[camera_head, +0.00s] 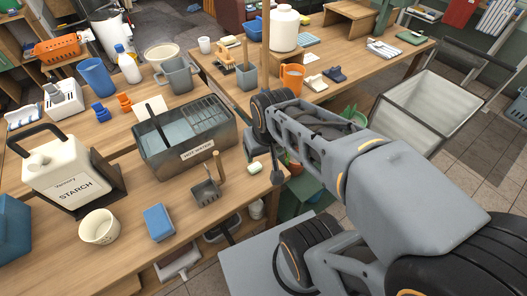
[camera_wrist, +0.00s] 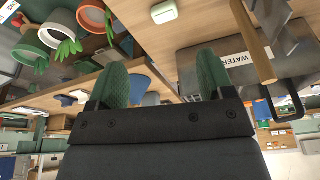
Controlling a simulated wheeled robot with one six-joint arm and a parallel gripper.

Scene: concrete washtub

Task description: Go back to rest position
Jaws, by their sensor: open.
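My gripper (camera_head: 263,165) hangs at the front right edge of the near wooden table, to the right of the grey tub labelled HOT WATER (camera_head: 186,137). In the wrist view my gripper (camera_wrist: 160,78) shows two green finger pads wide apart with nothing between them. It is open and empty. The tub (camera_wrist: 205,70) also shows behind the right finger in the wrist view, partly hidden. My arm reaches in from the lower right of the head view.
A back table (camera_head: 349,92) holds an orange mug (camera_head: 291,78). A pale bin (camera_head: 425,112) stands right. Plant pots (camera_wrist: 90,17) show in the wrist view.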

